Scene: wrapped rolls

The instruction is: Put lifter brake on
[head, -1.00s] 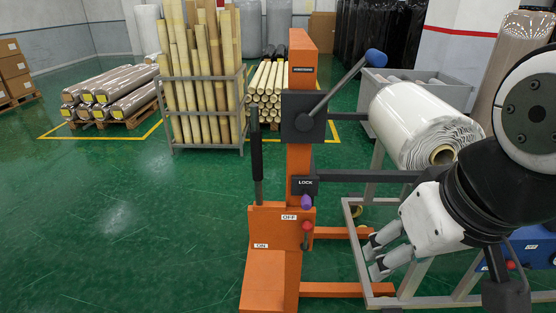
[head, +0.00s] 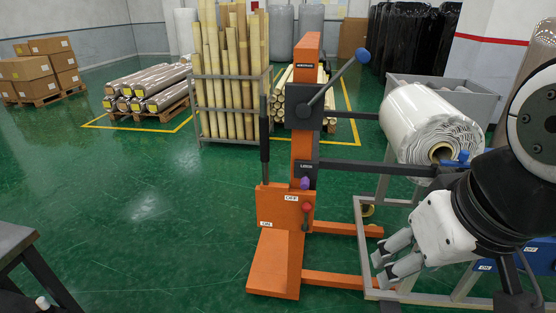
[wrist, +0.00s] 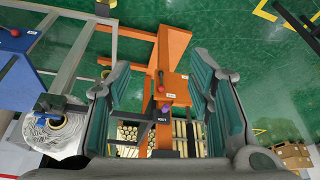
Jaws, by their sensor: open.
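The orange lifter (head: 303,130) stands upright in the middle of the head view. Its brake is a short lever with a red knob (head: 307,207) on the orange box, by the OFF label (head: 291,198); the ON label (head: 266,224) is lower left. A purple knob (head: 305,183) sits just above, by the LOCK plate. My gripper (head: 385,265) is open and empty, right of the box and apart from the brake knob. In the wrist view the lifter's orange box (wrist: 176,87) shows between my gripper's spread fingers (wrist: 160,78).
A white wrapped roll (head: 415,115) is held at the lifter's right, above a grey metal frame (head: 362,235). A dark table (head: 15,240) edges in at lower left. A rack of tubes (head: 197,115) stands behind. The green floor left of the lifter is clear.

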